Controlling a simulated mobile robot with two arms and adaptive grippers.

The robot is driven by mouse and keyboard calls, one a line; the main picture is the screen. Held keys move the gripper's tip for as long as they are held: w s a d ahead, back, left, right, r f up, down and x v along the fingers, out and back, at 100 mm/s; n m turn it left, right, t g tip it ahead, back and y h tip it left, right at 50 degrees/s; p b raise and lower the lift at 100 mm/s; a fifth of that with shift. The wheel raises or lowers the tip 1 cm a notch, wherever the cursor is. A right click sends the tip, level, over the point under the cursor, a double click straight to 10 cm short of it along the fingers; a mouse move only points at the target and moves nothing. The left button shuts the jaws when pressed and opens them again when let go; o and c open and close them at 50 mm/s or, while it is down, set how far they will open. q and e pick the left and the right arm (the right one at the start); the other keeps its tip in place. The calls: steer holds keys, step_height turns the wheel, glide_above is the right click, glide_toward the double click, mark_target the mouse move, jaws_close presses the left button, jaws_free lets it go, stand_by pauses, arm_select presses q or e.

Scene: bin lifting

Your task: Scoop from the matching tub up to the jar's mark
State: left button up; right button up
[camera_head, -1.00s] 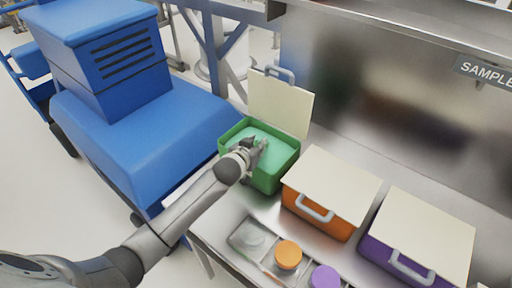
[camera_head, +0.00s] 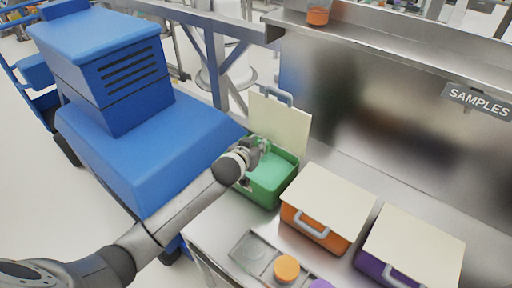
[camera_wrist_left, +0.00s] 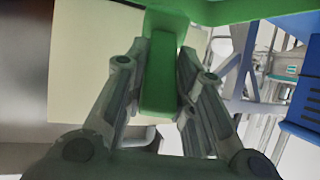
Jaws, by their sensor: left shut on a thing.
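The green tub (camera_head: 264,196) stands at the left end of the steel bench, its pale lid (camera_head: 281,122) upright behind it and pale green material (camera_head: 272,166) inside. My left gripper (camera_head: 262,148) is over the tub's back left part. In the left wrist view, my left gripper (camera_wrist_left: 160,75) is shut on a green bar that looks like a scoop handle (camera_wrist_left: 158,85); its far end is unclear against the green above. A clear jar with orange contents (camera_head: 318,15) stands on the upper shelf. My right gripper is not in view.
An orange tub (camera_head: 312,232) and a purple tub (camera_head: 368,265), both with closed lids, stand to the right. A tray (camera_head: 247,247) with an orange round lid (camera_head: 287,268) and a purple one (camera_head: 320,284) lies in front. A blue machine (camera_head: 140,150) stands close left.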

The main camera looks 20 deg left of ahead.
arm_select(q)
steer(key=shift+r+p, duration=0.95)
steer(key=shift+r, duration=0.8)
steer(key=shift+s+f+b, duration=0.1)
steer(key=shift+f+b, duration=0.3)
steer(key=shift+b, duration=0.35)
steer(key=t+b, duration=0.1)
steer(key=b, duration=0.3)
steer(key=t+b, duration=0.2)
steer(key=b, duration=0.2)
steer(key=s+t+b, duration=0.1)
steer(key=b, duration=0.3)
steer(key=shift+f, duration=0.25)
steer(key=shift+s+r+t+b, duration=0.15)
steer(key=shift+t+b, duration=0.45)
steer(key=shift+b, duration=0.35)
